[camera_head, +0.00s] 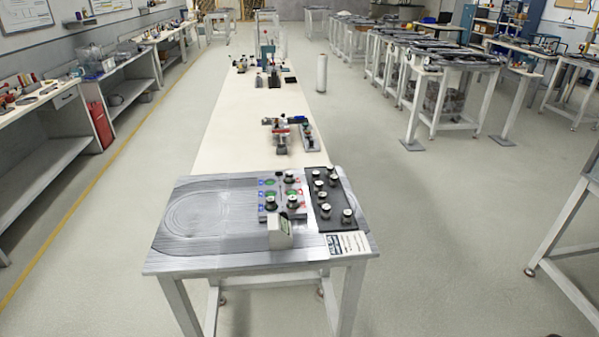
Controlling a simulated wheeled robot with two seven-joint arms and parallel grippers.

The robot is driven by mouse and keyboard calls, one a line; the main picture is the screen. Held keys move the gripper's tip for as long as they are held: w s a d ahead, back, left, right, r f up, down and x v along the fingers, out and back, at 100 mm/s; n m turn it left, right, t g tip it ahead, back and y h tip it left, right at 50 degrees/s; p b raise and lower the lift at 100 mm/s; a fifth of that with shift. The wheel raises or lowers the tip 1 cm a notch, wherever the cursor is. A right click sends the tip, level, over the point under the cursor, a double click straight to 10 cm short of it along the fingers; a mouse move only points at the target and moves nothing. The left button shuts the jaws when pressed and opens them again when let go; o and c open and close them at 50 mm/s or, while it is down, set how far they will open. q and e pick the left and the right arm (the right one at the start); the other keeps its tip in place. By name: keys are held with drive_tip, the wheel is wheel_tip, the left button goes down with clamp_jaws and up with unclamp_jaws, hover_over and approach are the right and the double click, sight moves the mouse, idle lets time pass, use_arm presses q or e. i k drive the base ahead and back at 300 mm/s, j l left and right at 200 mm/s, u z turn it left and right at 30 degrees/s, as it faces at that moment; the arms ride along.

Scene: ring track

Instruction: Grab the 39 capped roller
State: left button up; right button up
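Several capped rollers with pale round tops and dark lower parts stand on a black tray (336,221) at the right of the near grey table (200,245). One roller (348,215) stands near the tray's front right, another (325,210) beside it, and others stand further back. More similar rollers stand on a grey panel (270,207) with coloured marks, left of the tray, one of them at its front right (293,201). Any number such as 39 is too small to read. Neither of my grippers is in view.
A small pale box-like device (280,232) stands at the panel's front, and a printed card (347,243) lies at the table's front right. A long cream bench (228,133) with tools runs behind. Open floor (440,230) lies to the right, shelved benches (45,140) to the left.

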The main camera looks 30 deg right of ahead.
sight(331, 170)
drive_tip(key=l+u, duration=1.05)
drive_tip(key=k+l, duration=0.05)
